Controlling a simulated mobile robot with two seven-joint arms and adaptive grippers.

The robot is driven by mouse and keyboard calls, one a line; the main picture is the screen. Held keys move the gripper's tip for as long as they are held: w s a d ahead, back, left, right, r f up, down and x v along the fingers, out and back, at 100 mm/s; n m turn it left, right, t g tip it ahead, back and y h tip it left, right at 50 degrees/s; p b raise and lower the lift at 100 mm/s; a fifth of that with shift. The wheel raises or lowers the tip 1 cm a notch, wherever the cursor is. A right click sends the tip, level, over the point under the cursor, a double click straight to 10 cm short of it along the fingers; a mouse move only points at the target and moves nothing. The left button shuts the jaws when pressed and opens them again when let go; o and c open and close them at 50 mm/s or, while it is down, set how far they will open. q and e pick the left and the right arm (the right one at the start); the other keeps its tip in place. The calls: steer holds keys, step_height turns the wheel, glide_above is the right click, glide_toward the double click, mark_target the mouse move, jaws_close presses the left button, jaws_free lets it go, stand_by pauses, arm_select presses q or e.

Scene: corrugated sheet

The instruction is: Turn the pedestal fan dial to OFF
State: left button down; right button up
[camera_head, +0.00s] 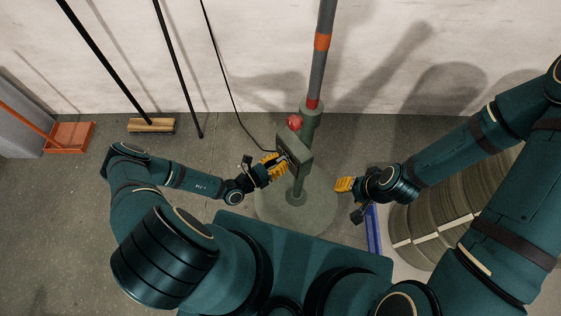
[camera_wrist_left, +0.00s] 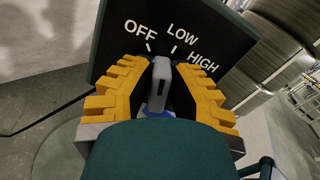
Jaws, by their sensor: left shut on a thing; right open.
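The pedestal fan's control box (camera_head: 302,141) is a dark green box on its pole above a round base. In the left wrist view its black panel (camera_wrist_left: 112,42) reads OFF, LOW and HIGH, left to right. The grey dial (camera_wrist_left: 160,84) stands between the yellow fingers of my left gripper (camera_wrist_left: 160,88), which is shut on it. The dial's upper end lies below the gap between the OFF and LOW marks; its exact setting is unclear. In the head view my left gripper (camera_head: 281,161) is at the box's left face. My right gripper (camera_head: 343,185) is open and empty, right of the pole.
The fan's grey pole (camera_head: 325,20) has orange bands, and a red knob (camera_head: 294,122) sits by the box. A black cord runs left of it. A broom (camera_head: 152,126) and an orange dustpan (camera_head: 70,137) stand left. A large ribbed roll (camera_head: 440,215) is at right.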

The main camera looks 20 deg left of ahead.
arm_select(q)
steer(key=n+b, duration=0.1)
steer(key=n, duration=0.4)
steer(key=shift+w+a+f, duration=0.1)
steer(key=shift+n, duration=0.3)
stand_by(0.4)
steer(key=c, duration=0.9)
jaws_free()
steer(key=shift+c, duration=0.2)
steer(key=v, duration=1.2)
